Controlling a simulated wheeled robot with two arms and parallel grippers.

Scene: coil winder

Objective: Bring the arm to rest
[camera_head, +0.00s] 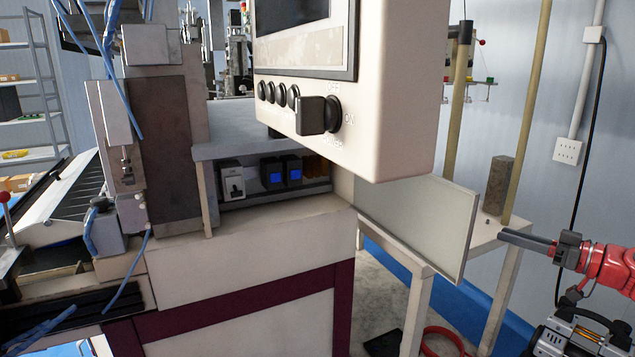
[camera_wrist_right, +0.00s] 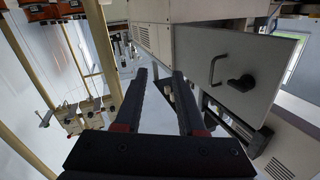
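My right arm comes in red from the right edge of the head view. Its black gripper (camera_head: 503,237) points left, in front of the white stand and right of the grey panel. In the right wrist view the two dark fingers (camera_wrist_right: 160,74) stand apart with nothing between them. The gripper is open and empty. My left arm and left gripper do not show in either view.
The control box (camera_head: 400,90) with black knobs hangs over the machine's white cabinet (camera_head: 240,250). A flat grey panel (camera_head: 420,215) juts out beside it. A dark block (camera_head: 498,185) stands on the white stand. In the wrist view a grey door (camera_wrist_right: 235,75) has a handle.

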